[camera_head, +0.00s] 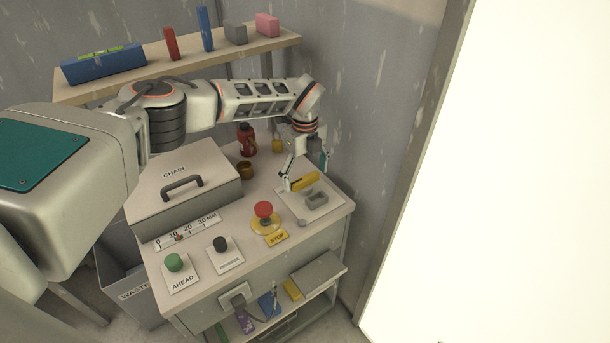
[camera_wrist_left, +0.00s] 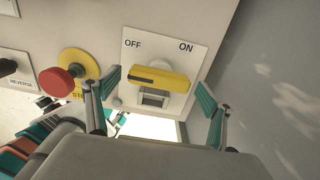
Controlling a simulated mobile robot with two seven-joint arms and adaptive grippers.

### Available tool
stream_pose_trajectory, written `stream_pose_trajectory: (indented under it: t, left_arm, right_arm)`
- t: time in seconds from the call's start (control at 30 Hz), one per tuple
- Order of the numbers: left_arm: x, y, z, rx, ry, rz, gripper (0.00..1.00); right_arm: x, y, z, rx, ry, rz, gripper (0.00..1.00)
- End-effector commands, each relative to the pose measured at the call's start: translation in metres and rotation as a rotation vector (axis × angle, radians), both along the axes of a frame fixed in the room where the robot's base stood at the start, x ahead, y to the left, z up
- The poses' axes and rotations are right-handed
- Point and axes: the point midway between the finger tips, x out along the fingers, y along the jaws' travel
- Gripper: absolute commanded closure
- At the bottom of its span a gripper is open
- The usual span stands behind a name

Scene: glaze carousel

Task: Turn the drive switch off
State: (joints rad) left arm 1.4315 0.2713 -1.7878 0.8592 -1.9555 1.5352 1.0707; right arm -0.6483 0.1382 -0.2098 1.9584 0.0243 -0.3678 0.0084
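The drive switch is a yellow handle (camera_head: 305,181) on a pale plate (camera_head: 327,209) at the right end of the cabinet top. In the left wrist view the yellow handle (camera_wrist_left: 165,79) lies crosswise below the OFF and ON labels on its plate (camera_wrist_left: 185,33), OFF left and ON right. A black mark shows near its left end. My left gripper (camera_head: 306,170) is above the switch. In the left wrist view its open fingers (camera_wrist_left: 158,82) stand on either side of the handle, with gaps showing, holding nothing. My right gripper is not in view.
A red stop button (camera_head: 264,209) on a yellow base stands left of the switch; black reverse (camera_head: 220,244) and green ahead (camera_head: 174,262) buttons are further left. A CHAIN-labelled lidded box (camera_head: 208,162), brown cup (camera_head: 245,170) and red bottle (camera_head: 246,141) stand behind. A wall is close right.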

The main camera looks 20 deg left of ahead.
Motion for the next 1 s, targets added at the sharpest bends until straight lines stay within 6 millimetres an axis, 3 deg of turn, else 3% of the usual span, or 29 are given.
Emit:
stream_pose_trajectory:
  t: [0.27, 0.73, 1.0]
  left_arm:
    - [0.0, 0.0, 0.005, 0.001, -0.001, -0.003, 0.18]
    - [0.001, 0.0, 0.09, 0.0, -0.003, -0.002, 0.18]
    - [0.0, 0.0, 0.117, 0.001, 0.001, 0.0, 0.18]
  right_arm:
    - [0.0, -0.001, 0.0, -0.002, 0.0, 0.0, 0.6]
    - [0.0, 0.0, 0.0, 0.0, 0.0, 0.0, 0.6]
    - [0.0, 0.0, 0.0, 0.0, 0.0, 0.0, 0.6]
